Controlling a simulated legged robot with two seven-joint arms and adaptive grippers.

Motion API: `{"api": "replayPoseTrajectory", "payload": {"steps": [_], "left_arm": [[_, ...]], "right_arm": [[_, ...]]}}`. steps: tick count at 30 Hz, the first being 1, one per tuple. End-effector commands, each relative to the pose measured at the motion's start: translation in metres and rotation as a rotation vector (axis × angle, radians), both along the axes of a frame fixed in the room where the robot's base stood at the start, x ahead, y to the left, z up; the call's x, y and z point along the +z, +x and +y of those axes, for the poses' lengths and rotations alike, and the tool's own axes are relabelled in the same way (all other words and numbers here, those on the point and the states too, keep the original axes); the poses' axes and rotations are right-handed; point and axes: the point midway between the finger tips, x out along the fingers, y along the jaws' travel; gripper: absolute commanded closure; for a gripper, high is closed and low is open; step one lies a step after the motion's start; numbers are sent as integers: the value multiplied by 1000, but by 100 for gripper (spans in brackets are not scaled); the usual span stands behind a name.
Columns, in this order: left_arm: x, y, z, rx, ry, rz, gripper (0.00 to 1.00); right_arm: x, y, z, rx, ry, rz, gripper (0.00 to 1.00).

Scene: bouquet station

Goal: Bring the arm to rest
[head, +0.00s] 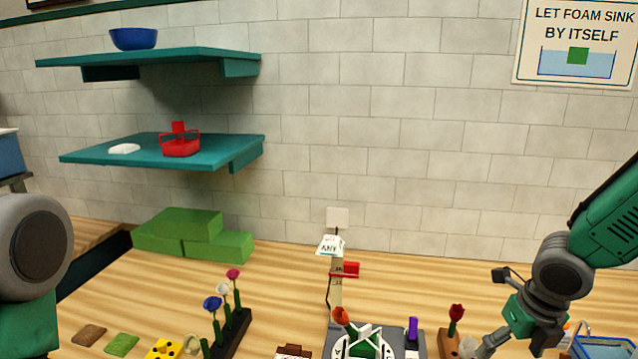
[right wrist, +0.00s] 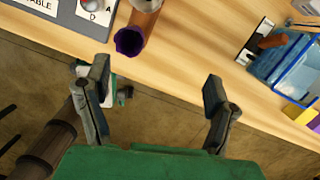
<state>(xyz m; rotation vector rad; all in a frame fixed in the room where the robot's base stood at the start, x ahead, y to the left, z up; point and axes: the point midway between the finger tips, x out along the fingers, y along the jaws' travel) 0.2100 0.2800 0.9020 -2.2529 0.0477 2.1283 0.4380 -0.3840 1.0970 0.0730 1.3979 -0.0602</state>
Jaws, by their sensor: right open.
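My right gripper (right wrist: 158,85) is open in the right wrist view, with nothing between its fingers. There it shows against the brown floor beside the table edge. In the head view the right gripper (head: 526,343) hangs low at the right, its fingertips partly cut off by the bottom edge. A purple-ended tube-like thing (right wrist: 130,41) stands near the table edge, beyond the fingers and apart from them. Of my left arm only a grey joint and a green part show at the left edge; its gripper is out of view.
A red flower (head: 456,313) in a brown block stands left of the right gripper. A blue bin (right wrist: 282,68) lies right in the wrist view. Green foam blocks (head: 190,235) sit at back left. Table behind is mostly clear.

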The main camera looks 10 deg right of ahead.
Motion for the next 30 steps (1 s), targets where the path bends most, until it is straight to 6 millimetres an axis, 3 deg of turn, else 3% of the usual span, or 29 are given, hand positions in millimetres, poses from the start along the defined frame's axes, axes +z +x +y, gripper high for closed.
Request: {"api": "replayPoseTrajectory", "payload": {"steps": [11, 17, 24, 30], "left_arm": [[0, 1, 0, 0, 0, -2, 60], [0, 0, 0, 0, 0, -1, 60], [0, 0, 0, 0, 0, -1, 60], [0, 0, 0, 0, 0, -1, 60]], "right_arm": [[-48, -34, 39, -438, 160, 88, 22], [-84, -68, 67, -858, 256, 171, 22], [-145, -136, 101, -1726, 316, 285, 22], [-180, -194, 105, -2409, 287, 246, 22]]}}
